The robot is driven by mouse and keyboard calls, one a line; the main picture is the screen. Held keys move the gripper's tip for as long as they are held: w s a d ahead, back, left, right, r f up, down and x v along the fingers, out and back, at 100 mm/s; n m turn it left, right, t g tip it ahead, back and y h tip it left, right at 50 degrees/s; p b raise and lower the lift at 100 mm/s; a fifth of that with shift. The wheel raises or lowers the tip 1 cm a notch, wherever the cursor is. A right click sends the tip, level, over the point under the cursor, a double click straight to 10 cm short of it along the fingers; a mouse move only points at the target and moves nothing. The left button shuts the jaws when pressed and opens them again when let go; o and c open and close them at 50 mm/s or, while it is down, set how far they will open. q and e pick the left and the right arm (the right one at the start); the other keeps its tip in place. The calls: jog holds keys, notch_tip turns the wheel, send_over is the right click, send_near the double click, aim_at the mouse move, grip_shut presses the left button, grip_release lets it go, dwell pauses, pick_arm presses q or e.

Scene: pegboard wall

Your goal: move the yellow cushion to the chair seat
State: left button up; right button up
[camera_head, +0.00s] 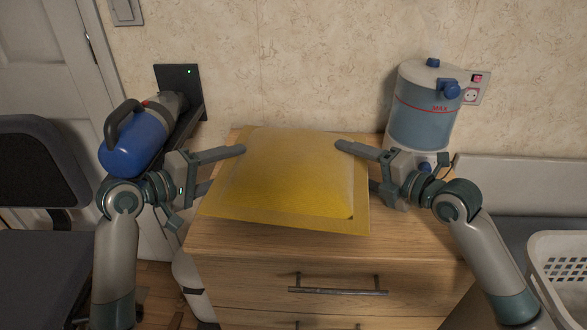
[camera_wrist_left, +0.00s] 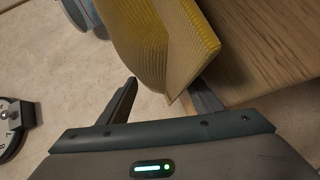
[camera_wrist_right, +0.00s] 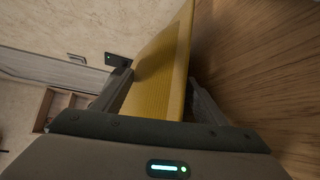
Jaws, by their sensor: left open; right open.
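The yellow cushion (camera_head: 290,180) lies on the wooden cabinet top (camera_head: 405,235), its front edge along the front of the top. My left gripper (camera_head: 224,168) is open at the cushion's left side, one finger above it and the other partly hidden beneath its edge. In the left wrist view the cushion's edge (camera_wrist_left: 165,45) comes between the open fingers (camera_wrist_left: 166,92). My right gripper (camera_head: 355,165) is open at the right side in the same way; the right wrist view shows the cushion (camera_wrist_right: 160,75) between its fingers (camera_wrist_right: 160,82). The dark chair seat (camera_head: 40,270) is at the far left.
A blue vacuum cleaner (camera_head: 135,142) hangs on a wall mount beside my left arm. A water dispenser (camera_head: 420,115) stands at the back right of the cabinet. A white basket (camera_head: 560,255) is at the far right. The chair's backrest (camera_head: 38,165) rises behind its seat.

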pick_arm(q)
jog(key=c, duration=0.9)
pick_arm(e)
jog(key=c, duration=0.8)
jog(key=shift+o, duration=0.2)
pick_arm(q)
jog(key=shift+r, duration=0.1)
